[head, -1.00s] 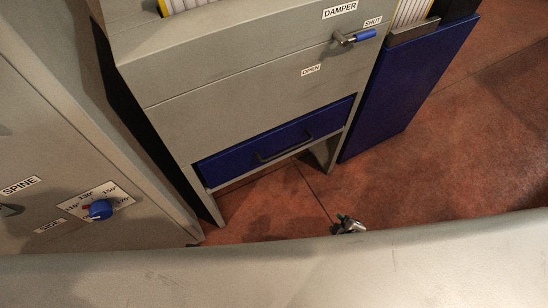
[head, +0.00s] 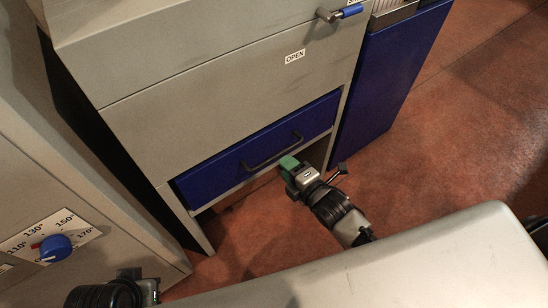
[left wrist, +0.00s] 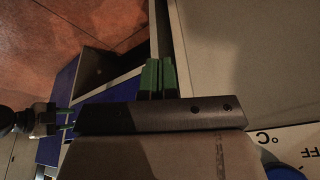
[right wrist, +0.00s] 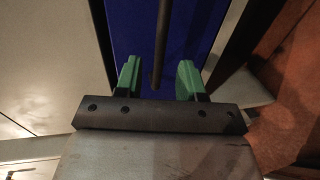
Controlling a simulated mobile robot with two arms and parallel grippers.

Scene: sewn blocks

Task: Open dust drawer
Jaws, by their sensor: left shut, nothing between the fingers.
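My right gripper (head: 289,163) is at the handle's right part, fingers open. In the right wrist view the handle bar (right wrist: 162,45) lies in line with the gap between the green fingertips (right wrist: 158,78); contact cannot be told. My left gripper (left wrist: 158,76) is shut and empty, away from the drawer. In the head view only part of my left wrist shows, at the bottom left.
A control panel with a blue knob (head: 56,247) stands at the left. The damper lever (head: 340,13) is above the drawer, over the OPEN label (head: 295,57). A blue box (head: 385,90) stands right of the cabinet. The red floor (head: 430,150) in front is clear.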

